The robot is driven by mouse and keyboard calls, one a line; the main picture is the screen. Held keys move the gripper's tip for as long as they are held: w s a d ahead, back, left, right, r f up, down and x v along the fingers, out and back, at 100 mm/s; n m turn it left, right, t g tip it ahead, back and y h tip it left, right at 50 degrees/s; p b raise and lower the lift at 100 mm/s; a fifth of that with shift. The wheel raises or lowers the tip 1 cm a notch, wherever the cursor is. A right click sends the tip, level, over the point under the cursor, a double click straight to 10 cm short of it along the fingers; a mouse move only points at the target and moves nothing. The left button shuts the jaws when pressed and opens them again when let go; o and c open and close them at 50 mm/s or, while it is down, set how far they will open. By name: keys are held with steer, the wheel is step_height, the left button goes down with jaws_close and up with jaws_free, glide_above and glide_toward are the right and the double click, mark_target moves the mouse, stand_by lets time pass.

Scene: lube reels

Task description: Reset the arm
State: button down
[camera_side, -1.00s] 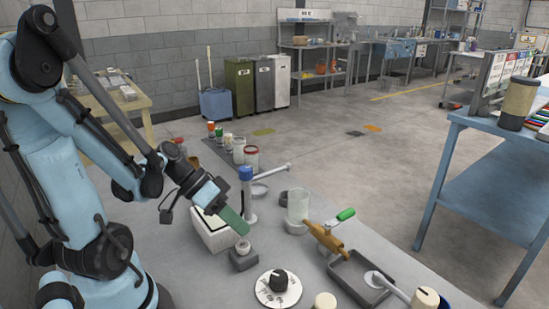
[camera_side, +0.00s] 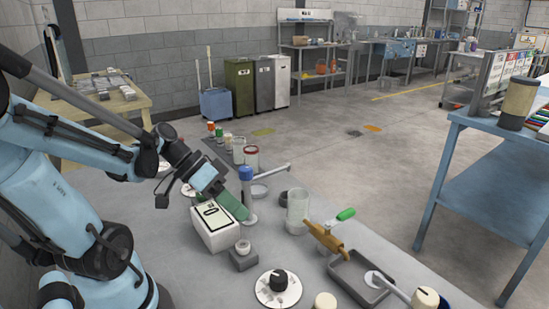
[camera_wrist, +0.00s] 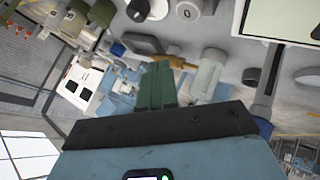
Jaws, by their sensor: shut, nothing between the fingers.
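My gripper (camera_side: 233,206) is shut and empty, its green fingers pointing down and to the right. In the side view it is above the table, close over the white box with a dark-outlined top (camera_side: 213,228) and beside the blue-topped post (camera_side: 246,190). I cannot tell whether it touches either. In the wrist view the green fingers (camera_wrist: 158,85) lie together with nothing between them. My arm is bent, reaching in from the left.
A glass beaker (camera_side: 298,212), a wooden roller (camera_side: 325,238), a grey tray (camera_side: 358,284) and a white dial with a black knob (camera_side: 278,287) stand on the grey table. Jars (camera_side: 251,157) line the far edge. A blue workbench (camera_side: 470,185) stands at the right.

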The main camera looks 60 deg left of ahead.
steer(key=shift+d, duration=0.1)
steer(key=shift+w+d+f+g+y, duration=0.25)
steer(key=shift+d+f+g+y, duration=0.15)
steer(key=shift+f+g+y, duration=0.15)
steer(key=shift+w+d+n+y, duration=0.2)
steer(key=shift+d+n+y, duration=0.1)
steer(key=shift+y, duration=0.35)
steer(key=shift+w+d+y, duration=0.15)
steer(key=shift+w+y, duration=0.15)
steer(key=shift+y, duration=0.3)
steer(key=w+d+r+t+y, duration=0.2)
steer(key=w+r+y, duration=0.1)
steer(key=shift+d+r, duration=0.2)
steer(key=shift+d, duration=0.05)
steer(key=shift+a, duration=0.1)
